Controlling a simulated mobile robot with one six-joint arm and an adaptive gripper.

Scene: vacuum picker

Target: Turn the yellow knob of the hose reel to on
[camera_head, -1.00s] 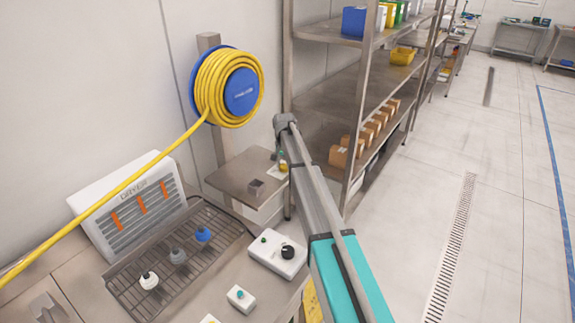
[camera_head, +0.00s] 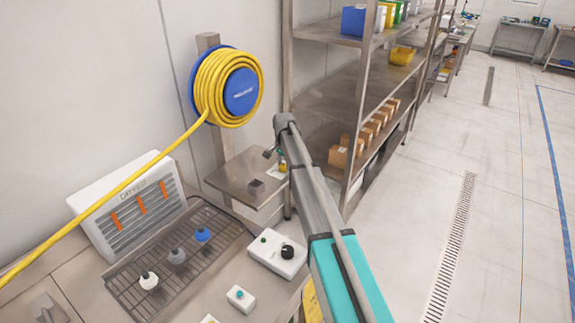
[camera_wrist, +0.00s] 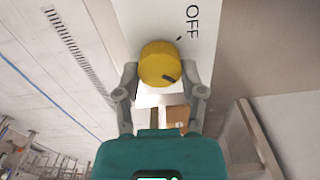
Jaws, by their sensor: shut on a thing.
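The hose reel (camera_head: 241,92), a blue hub wound with yellow hose, hangs on a post at the wall in the head view. In the wrist view the round yellow knob (camera_wrist: 158,63) sits on a white panel with the word OFF (camera_wrist: 193,22) beside it. A dark mark shows on the knob's lower right. My gripper (camera_wrist: 163,78) has one finger on each side of the knob and is shut on it.
A steel shelf unit (camera_head: 362,110) with boxes stands just right of my arm. A small steel shelf (camera_head: 232,178) lies below the reel. The floor at right is clear.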

